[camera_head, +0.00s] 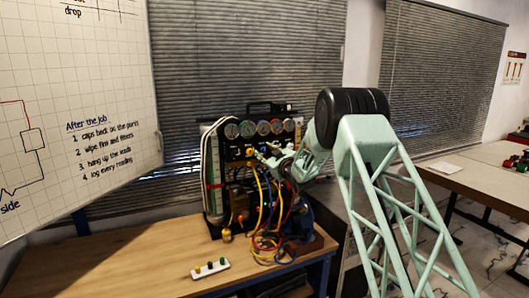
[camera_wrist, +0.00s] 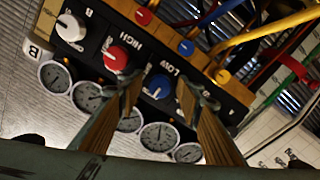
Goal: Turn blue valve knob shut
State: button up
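The blue valve knob (camera_wrist: 158,87), marked LOW, is on the black panel in the middle of the wrist view, with a white pointer line on it. My gripper (camera_wrist: 159,92) is open, with one finger on each side of the blue knob. A small gap shows between each finger and the knob; I cannot tell how far the tips reach along it. In the head view my gripper (camera_head: 262,152) is at the front of the gauge rig (camera_head: 236,152), and the blue knob cannot be made out there.
The red knob (camera_wrist: 116,58), marked HIGH, is beside the left finger, with a white-topped knob (camera_wrist: 70,27) beyond it. Several gauges (camera_wrist: 158,136) line the panel. Yellow, red and blue hoses (camera_head: 262,205) hang below. A small white block (camera_head: 210,268) lies on the wooden bench (camera_head: 150,262).

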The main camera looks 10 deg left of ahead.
jog(key=shift+c, duration=0.3)
jog(key=c, duration=0.8)
jog(key=shift+m, duration=0.4)
jog(key=shift+m+b, duration=0.8)
jog(key=shift+m, duration=0.6)
jog(key=m, duration=0.4)
jog(key=shift+m, duration=0.3)
jog(key=m, duration=0.5)
jog(key=shift+m+p, duration=0.5)
jog(key=shift+m, duration=1.9)
